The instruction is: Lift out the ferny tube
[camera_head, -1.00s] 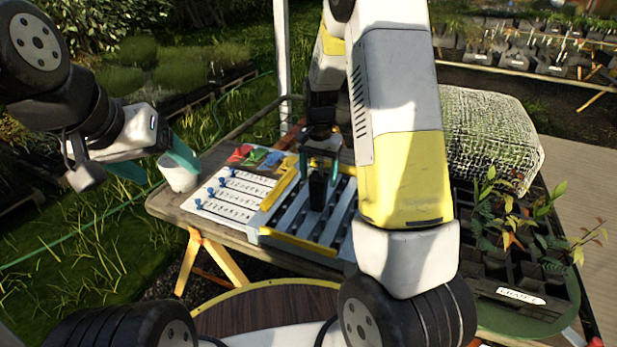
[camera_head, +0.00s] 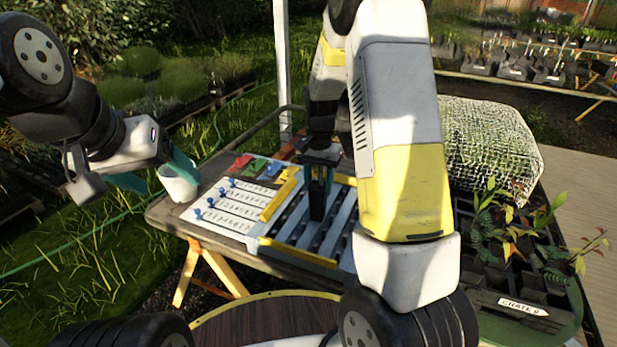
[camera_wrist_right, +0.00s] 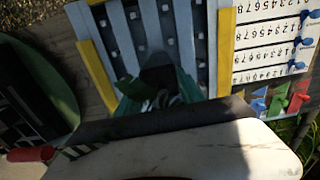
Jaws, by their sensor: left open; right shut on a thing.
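A dark, narrow tube (camera_head: 317,202) stands upright at the slotted rack (camera_head: 287,229) on the table. My right gripper (camera_head: 320,174) comes down from above with its teal fingers shut on the tube's upper part. My left gripper (camera_head: 157,175) is open at the left, off the table's edge.
A number board (camera_head: 232,205) with blue pegs and coloured tags lies left of the rack. A dark crate (camera_head: 505,285) of leafy plants and a mesh-covered mound (camera_head: 490,145) are at the right.

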